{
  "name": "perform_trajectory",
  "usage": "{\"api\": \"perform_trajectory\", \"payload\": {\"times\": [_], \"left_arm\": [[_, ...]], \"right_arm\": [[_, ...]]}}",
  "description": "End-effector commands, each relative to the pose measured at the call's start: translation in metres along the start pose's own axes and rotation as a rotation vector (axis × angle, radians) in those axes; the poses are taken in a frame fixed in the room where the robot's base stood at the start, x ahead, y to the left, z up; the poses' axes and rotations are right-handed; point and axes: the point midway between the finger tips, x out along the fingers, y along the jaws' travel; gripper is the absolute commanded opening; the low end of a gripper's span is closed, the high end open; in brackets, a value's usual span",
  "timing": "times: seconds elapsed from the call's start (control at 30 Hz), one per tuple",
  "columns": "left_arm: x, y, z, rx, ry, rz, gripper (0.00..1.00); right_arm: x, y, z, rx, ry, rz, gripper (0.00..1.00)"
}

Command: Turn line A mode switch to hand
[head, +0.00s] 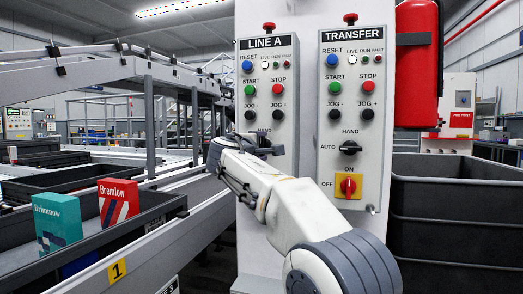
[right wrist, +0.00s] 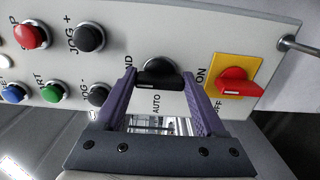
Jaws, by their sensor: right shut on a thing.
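The LINE A panel (head: 268,80) is on the left of the white post. Its black mode switch (right wrist: 160,74) shows in the right wrist view, beside the HAND and AUTO lettering. My right gripper (right wrist: 160,82) has its two purple fingers on either side of this knob and is shut on it. Which mark the knob points to is unclear. In the head view my right gripper (head: 262,148) and arm cover the switch and the lower part of the panel. My left gripper is not in view.
The TRANSFER panel (head: 348,100) is close on the right, its own black switch (head: 350,147) pointing to AUTO. A red ON/OFF switch (right wrist: 236,84) sits beside the gripped knob. Push buttons line the other side. Dark crates (head: 455,200) stand at right, a conveyor at left.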

Motion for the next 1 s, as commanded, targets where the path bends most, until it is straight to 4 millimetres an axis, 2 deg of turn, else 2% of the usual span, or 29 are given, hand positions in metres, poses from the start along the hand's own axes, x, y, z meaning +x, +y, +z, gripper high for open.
{"api": "perform_trajectory", "payload": {"times": [0.47,0.5,0.53,0.83,1.0], "left_arm": [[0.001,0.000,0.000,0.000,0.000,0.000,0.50],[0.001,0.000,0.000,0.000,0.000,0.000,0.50],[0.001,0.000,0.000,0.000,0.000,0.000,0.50],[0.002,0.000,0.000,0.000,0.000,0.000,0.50],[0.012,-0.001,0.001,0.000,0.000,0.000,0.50]], "right_arm": [[0.000,-0.001,-0.001,0.014,0.001,-0.003,0.17],[0.000,-0.001,-0.001,0.013,0.001,-0.003,0.88],[0.000,-0.001,-0.001,0.013,0.001,-0.003,0.99],[-0.004,-0.001,-0.001,0.011,0.001,-0.001,1.00],[-0.027,-0.003,-0.001,0.012,0.004,-0.001,1.00]]}}
